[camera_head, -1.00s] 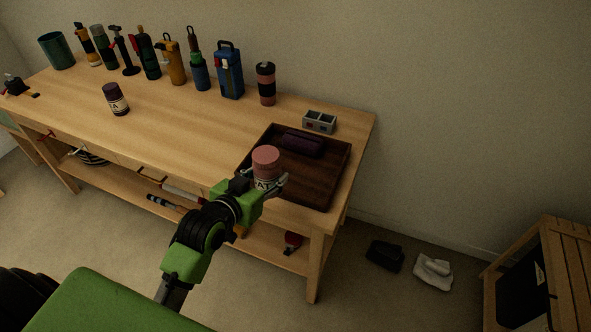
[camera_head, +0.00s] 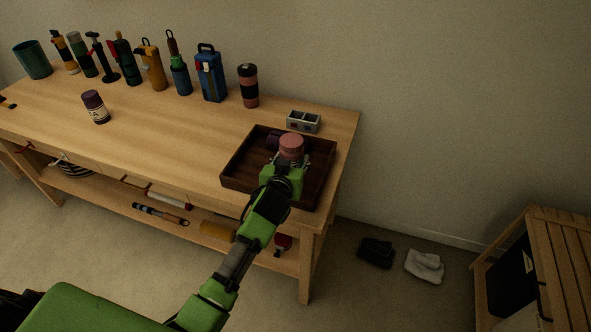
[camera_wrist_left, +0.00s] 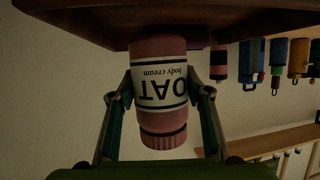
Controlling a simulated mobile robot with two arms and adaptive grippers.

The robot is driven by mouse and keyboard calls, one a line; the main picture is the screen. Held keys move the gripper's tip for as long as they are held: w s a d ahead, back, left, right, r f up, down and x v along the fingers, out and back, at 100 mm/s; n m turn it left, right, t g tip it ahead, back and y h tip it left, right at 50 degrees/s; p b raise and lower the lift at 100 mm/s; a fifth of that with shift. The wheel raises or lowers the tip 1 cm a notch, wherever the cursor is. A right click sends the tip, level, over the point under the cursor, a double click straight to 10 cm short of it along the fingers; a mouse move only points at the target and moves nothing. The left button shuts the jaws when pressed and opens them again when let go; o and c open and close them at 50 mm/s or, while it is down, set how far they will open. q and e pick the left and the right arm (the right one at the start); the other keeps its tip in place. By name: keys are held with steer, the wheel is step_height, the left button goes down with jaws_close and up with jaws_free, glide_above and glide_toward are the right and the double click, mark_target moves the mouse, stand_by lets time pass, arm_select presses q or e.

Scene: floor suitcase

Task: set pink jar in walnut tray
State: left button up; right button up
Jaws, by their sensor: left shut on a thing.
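The pink jar (camera_head: 291,144) has a white label and shows its pink lid upward in the head view. My left gripper (camera_head: 284,166) is shut on it, over the walnut tray (camera_head: 240,160) on the bench's right end. In the left wrist view, which is upside down, the pink jar (camera_wrist_left: 158,110) sits between the two fingers of my left gripper (camera_wrist_left: 160,98). Its base end is at the dark wood of the walnut tray (camera_wrist_left: 75,25); I cannot tell if they touch. My right gripper is not in view.
A dark purple object (camera_head: 272,140) lies in the tray, partly hidden behind the jar. A grey two-slot box (camera_head: 304,121) and a pink-black tumbler (camera_head: 249,86) stand behind the tray. The bench's middle is clear.

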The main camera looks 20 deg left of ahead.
arm_select(q)
steer(key=shift+w+d+f, duration=0.4)
steer(key=shift+w+f, duration=0.3)
steer(key=shift+f, duration=1.7)
steer(key=o, duration=1.3)
steer(key=shift+f, duration=0.1)
steer(key=shift+o, duration=0.2)
steer(key=shift+s, duration=0.1)
steer(key=v, duration=1.2)
steer(key=shift+d, duration=0.1)
